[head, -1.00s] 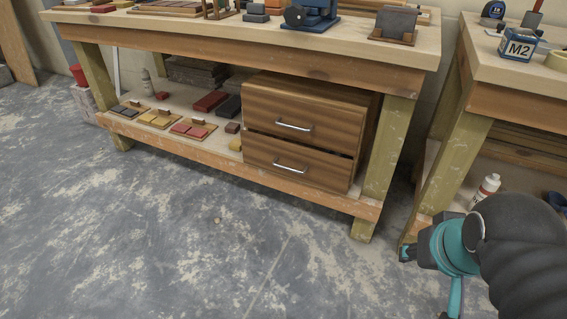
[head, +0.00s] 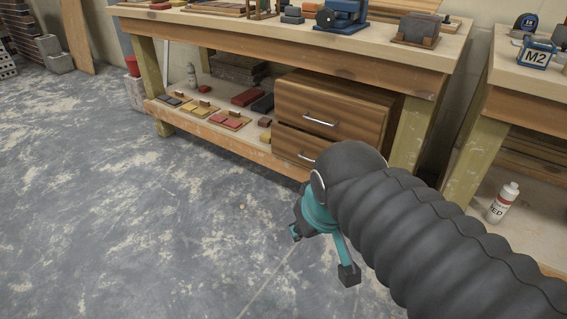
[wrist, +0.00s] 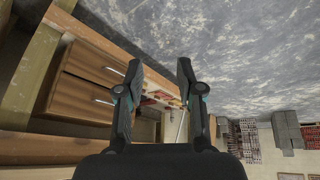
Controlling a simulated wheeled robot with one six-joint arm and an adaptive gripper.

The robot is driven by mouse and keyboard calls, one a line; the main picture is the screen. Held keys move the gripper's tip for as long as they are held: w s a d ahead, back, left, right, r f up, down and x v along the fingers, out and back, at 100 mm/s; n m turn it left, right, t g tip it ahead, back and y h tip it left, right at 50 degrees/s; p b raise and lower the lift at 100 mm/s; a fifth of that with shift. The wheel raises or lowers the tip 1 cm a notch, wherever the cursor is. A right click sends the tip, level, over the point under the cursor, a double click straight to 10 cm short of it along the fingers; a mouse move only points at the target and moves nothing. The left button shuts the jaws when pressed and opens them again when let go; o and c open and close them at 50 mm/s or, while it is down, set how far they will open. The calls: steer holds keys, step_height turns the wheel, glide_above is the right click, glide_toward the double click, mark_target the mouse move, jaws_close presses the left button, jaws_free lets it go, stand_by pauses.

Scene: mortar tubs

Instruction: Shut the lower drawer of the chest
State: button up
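The wooden chest (head: 395,105) stands on the bench's lower shelf, with two brown drawers and silver bar handles. In the wrist view the picture is turned over, and the lower drawer (wrist: 85,60) lies above the upper drawer (wrist: 75,97), left of my fingers. My gripper (head: 322,252) is open and empty, in front of the chest and apart from it; its fingers also show in the wrist view (wrist: 159,66).
The bench's front shelf edge (head: 225,135) runs below the chest, with a leg (head: 412,135) to its right. Coloured sample trays (head: 230,120) lie left of the chest. A second bench with a white bottle (head: 503,203) stands right. The floor (head: 130,230) in front is clear.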

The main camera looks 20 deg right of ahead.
steer(key=w+d+f+n+g+h+b, duration=0.1)
steer(key=w+d+n+g+h, duration=0.15)
steer(key=w+d+n, duration=0.35)
steer(key=w+d+f+n+g+h, duration=0.1)
steer(key=w+d+n+g+h, duration=0.2)
steer(key=w, duration=0.4)
steer(key=n+h+b, duration=0.1)
steer(key=n+h, duration=0.8)
steer(key=n, duration=0.9)
glide_toward(311, 160)
steer(key=s+r, duration=0.8)
steer(key=s, duration=0.4)
steer(key=w+a+f+n+t+h+b, duration=0.1)
steer(key=w+a+f+n+t+h, duration=0.15)
steer(key=w+f+n, duration=0.35)
steer(key=w+a+f+n+t+h, duration=0.1)
steer(key=w+f+n+t+h, duration=0.2)
steer(key=f, duration=0.4)
steer(key=shift+n+y, duration=0.5)
steer(key=shift+n, duration=0.2)
steer(key=x, duration=1.3)
steer(key=shift+d+f+b, duration=0.25)
steer(key=shift+d+b, duration=0.05)
steer(key=shift+d, duration=0.15)
jaws_close()
